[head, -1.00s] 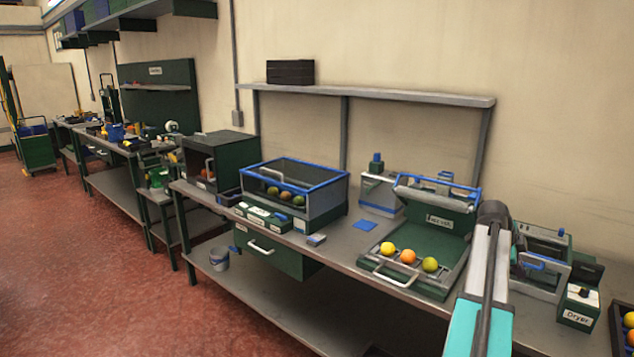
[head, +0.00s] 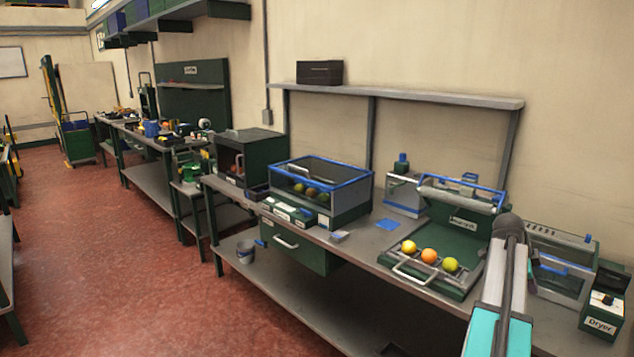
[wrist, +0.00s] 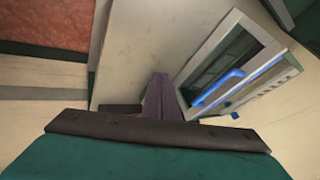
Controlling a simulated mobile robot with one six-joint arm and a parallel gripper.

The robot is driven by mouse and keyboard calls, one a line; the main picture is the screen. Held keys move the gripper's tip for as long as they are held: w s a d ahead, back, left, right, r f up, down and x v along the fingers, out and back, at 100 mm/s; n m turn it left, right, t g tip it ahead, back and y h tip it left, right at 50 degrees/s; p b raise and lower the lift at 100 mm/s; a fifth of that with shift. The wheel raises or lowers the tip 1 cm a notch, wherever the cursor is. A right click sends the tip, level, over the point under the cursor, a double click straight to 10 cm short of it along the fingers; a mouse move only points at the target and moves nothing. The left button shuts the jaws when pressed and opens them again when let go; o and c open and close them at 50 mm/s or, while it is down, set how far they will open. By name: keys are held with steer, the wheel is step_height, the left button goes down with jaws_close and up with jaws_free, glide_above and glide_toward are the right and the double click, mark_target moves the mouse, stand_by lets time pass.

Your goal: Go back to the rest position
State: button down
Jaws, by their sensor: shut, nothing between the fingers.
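My arm (head: 500,310) rises at the lower right of the head view, in front of the workbench, with its teal and grey links showing. My gripper (wrist: 162,90) shows in the wrist view as a narrow purplish shape above a dark bar. It is shut and empty. The head view does not show the fingertips clearly. No fruit is at the gripper.
The bench (head: 350,250) carries a green tray machine (head: 455,240) with several fruits, a blue-rimmed bin (head: 322,190) and a dryer (head: 603,310). The red floor (head: 110,270) at left is open.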

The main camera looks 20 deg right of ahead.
steer(key=w+a+f+n+t+y, duration=0.1)
steer(key=w+a+f+n, duration=0.4)
steer(key=a, duration=0.4)
steer(key=w+a+f+n+y, duration=0.1)
steer(key=w+a+f+n, duration=0.2)
steer(key=w+a+f, duration=0.5)
steer(key=w+a+f+n+t+y, duration=0.1)
steer(key=w+a+f+n, duration=0.3)
steer(key=a, duration=0.5)
steer(key=w+a+f+n+y, duration=0.1)
steer(key=a+f+n, duration=0.3)
steer(key=a, duration=0.6)
steer(key=w+a+f+n+y, duration=0.1)
steer(key=a+f+n, duration=0.25)
steer(key=a, duration=0.75)
steer(key=a+f+n+y, duration=0.1)
steer(key=a+f+n, duration=0.35)
steer(key=a, duration=0.55)
steer(key=s+a+f+n, duration=0.2)
steer(key=a, duration=0.5)
steer(key=s+a+f+n, duration=0.3)
steer(key=a, duration=0.3)
steer(key=s+f+g, duration=0.3)
steer(key=s+f, duration=0.6)
steer(key=s, duration=0.3)
steer(key=s+f+g, duration=0.3)
steer(key=s+f, duration=0.6)
steer(key=s, duration=0.4)
steer(key=shift+s+y, duration=0.15)
steer(key=shift+y, duration=0.25)
